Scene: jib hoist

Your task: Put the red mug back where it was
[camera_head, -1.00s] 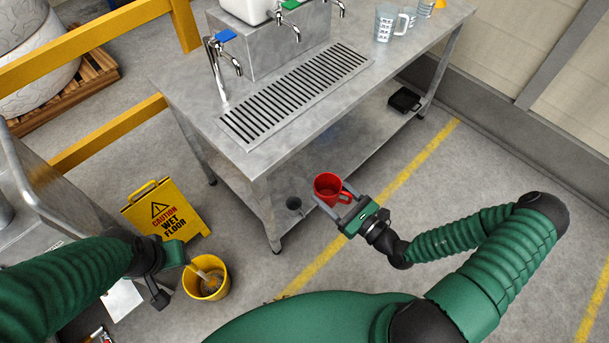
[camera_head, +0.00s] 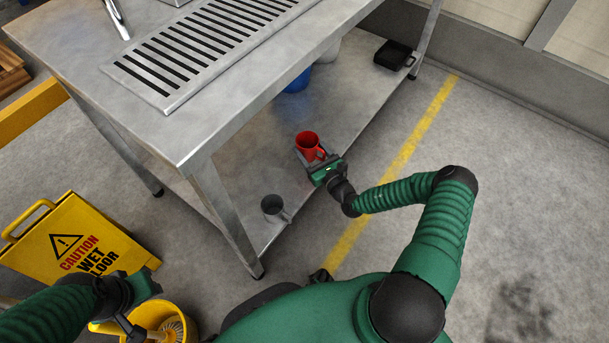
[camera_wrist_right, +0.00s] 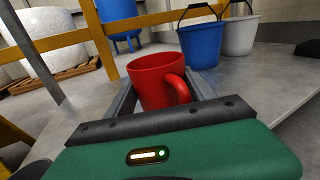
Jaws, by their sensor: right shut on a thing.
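The red mug (camera_head: 308,146) is upright between the fingers of my right gripper (camera_head: 312,158), which is shut on it. In the head view it is at the front edge of the table's lower shelf (camera_head: 262,160). In the right wrist view the mug (camera_wrist_right: 160,82) fills the space between the fingers, its handle towards me on the right. I cannot tell whether its base touches the shelf. My left gripper (camera_head: 140,300) is at the lower left, near the yellow bucket; its fingers are not clear.
A dark grey mug (camera_head: 273,206) stands on the shelf's near-left end. A blue bucket (camera_wrist_right: 200,44) and a light grey bucket (camera_wrist_right: 238,36) stand further back. A wet floor sign (camera_head: 75,240) and yellow bucket (camera_head: 160,322) are left.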

